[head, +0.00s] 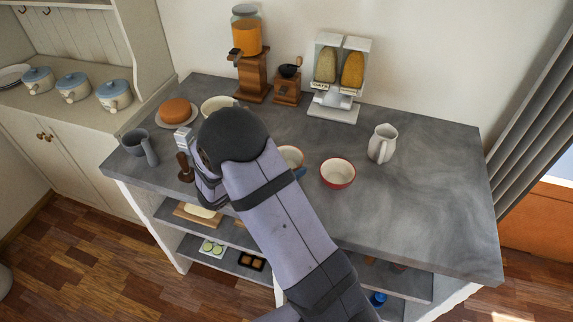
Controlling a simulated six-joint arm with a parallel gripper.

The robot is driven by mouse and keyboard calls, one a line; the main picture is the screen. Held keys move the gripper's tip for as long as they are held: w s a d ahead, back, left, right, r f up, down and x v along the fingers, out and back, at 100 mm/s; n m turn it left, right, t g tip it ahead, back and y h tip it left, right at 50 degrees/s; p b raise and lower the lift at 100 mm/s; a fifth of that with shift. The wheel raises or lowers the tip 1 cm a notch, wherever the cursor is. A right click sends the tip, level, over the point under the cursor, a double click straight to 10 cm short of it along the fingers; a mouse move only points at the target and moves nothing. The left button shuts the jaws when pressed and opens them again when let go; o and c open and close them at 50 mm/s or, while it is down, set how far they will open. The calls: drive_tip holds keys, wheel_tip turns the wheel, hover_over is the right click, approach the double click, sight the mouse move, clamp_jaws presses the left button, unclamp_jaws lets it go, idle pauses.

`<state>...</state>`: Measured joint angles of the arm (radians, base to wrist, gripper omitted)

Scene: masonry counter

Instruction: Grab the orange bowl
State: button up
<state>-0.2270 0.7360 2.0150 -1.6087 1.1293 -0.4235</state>
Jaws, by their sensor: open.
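A bowl with an orange-brown rim (291,154), which appears to be the orange bowl, sits on the grey counter just right of my arm. My forearm covers its left part. A small blue shape (299,173) shows at its front edge, and I cannot tell what it is. My arm reaches up from the lower right across the counter and bends at a dark joint.
A red-rimmed bowl (338,173) stands close on the right, with a white pitcher (382,143) beyond. A cream bowl (214,103), orange cake (175,110), grey mug (135,142) and dark brown object (185,167) lie left. Dispensers (340,75) stand behind. The counter's right side is clear.

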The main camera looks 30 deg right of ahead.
sight(295, 155)
drive_tip(key=shift+x, duration=0.9)
drive_tip(key=shift+r+p+x, duration=0.2)
drive_tip(key=shift+p+x, duration=1.3)
drive_tip(key=shift+x, duration=0.6)
drive_tip(key=shift+w+d+f, duration=0.15)
drive_tip(key=shift+d+f, duration=0.1)
drive_tip(key=shift+d, duration=0.2)
drive_tip(key=c, duration=1.3)
